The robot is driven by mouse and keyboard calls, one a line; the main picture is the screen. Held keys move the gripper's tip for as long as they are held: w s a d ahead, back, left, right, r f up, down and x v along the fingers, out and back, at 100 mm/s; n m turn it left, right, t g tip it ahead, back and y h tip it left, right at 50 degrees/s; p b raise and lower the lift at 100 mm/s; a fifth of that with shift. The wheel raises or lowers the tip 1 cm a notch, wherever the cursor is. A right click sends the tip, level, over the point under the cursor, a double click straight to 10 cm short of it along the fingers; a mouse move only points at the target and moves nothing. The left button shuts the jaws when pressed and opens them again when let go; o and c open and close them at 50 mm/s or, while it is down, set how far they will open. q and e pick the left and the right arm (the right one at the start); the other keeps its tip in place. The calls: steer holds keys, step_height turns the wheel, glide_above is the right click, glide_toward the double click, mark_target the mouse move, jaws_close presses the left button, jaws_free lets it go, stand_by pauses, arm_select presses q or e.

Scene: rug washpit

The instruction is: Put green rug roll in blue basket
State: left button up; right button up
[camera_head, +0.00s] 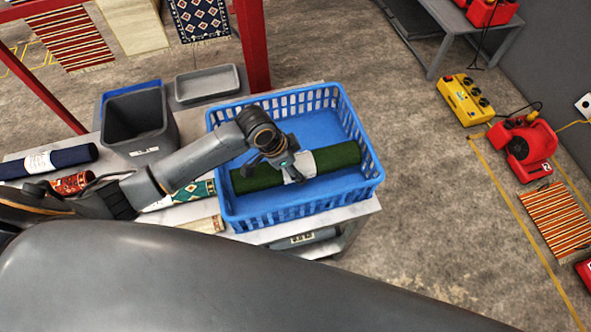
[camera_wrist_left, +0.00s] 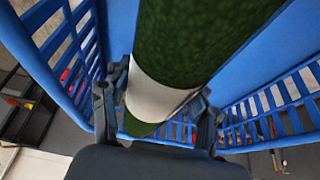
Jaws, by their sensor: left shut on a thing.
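The green rug roll (camera_head: 338,156) has a white band around its middle. In the head view it lies across the inside of the blue basket (camera_head: 372,182), within its walls. I cannot tell whether it touches the basket floor. My left gripper (camera_head: 287,172) is shut on the roll at its white band, reaching in over the basket's left side. In the left wrist view, the gripper's fingers (camera_wrist_left: 157,108) stand on both sides of the white band of the green roll (camera_wrist_left: 190,40), with the blue basket walls (camera_wrist_left: 262,100) around. My right gripper is not in view.
The basket stands on a grey table (camera_head: 350,211). Left of it are a dark grey bin (camera_head: 137,122), a grey tray (camera_head: 207,84), a navy roll (camera_head: 47,162) and several patterned rolls. A red post (camera_head: 253,45) rises behind the basket. Open floor lies to the right.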

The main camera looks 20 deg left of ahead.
arm_select(q)
steer(key=shift+f, duration=2.55)
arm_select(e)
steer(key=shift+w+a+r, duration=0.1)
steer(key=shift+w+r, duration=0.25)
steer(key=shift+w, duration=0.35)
arm_select(q)
steer(key=o, duration=1.7)
steer(key=shift+f, duration=0.15)
steer(key=shift+s, duration=0.1)
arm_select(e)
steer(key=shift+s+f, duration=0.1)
arm_select(q)
steer(key=v, duration=1.2)
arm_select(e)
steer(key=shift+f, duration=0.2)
